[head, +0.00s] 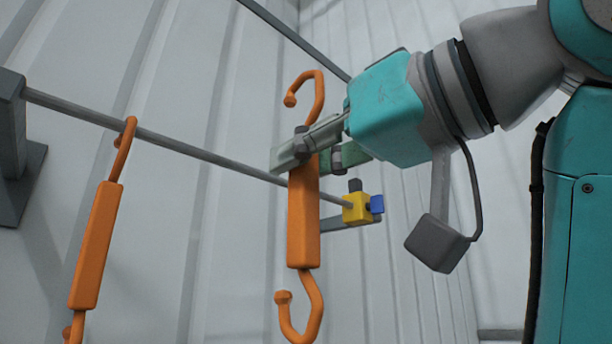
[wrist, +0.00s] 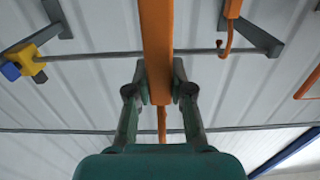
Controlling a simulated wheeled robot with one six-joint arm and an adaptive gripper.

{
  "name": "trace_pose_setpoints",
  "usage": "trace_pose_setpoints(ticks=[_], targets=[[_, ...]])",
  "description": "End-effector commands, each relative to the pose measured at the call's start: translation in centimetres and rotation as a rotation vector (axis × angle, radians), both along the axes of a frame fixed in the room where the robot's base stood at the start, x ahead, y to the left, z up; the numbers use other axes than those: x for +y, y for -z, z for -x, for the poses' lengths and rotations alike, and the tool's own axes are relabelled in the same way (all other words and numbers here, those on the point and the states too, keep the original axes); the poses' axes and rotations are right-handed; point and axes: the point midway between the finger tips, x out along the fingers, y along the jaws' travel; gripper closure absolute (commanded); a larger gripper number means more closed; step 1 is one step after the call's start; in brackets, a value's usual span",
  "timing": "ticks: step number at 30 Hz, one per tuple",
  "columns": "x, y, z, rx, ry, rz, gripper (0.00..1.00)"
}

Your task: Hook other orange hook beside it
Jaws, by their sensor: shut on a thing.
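My gripper (head: 304,160) is shut on an orange hook (head: 303,225), gripping the upper part of its straight block. The held hook is roughly upright. Its curved top (head: 320,92) shows above the rod's line and its lower curl hangs free; its block crosses in front of the rod (head: 200,153) in the head view. The other orange hook (head: 96,245) hangs on the rod to the left, slightly tilted, its lower end cut off. In the wrist view, the held hook (wrist: 157,45) is between the fingers (wrist: 158,82), and the hanging hook (wrist: 229,38) is at upper right.
A yellow block with a blue part (head: 356,208) sits at the rod's right end. A grey bracket (head: 14,130) holds the left end. A second rod (head: 290,35) runs behind. The rod is bare between the two hooks. Another orange piece (wrist: 308,84) shows at the wrist view's right edge.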

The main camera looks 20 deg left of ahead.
Motion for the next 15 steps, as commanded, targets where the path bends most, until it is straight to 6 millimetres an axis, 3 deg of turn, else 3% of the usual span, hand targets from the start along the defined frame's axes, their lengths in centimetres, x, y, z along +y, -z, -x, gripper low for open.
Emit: trace_pose_setpoints(ticks=[15], targets=[[3.2, 0.1, -1.3, 0.001, -0.001, 0.0, 1.0]])
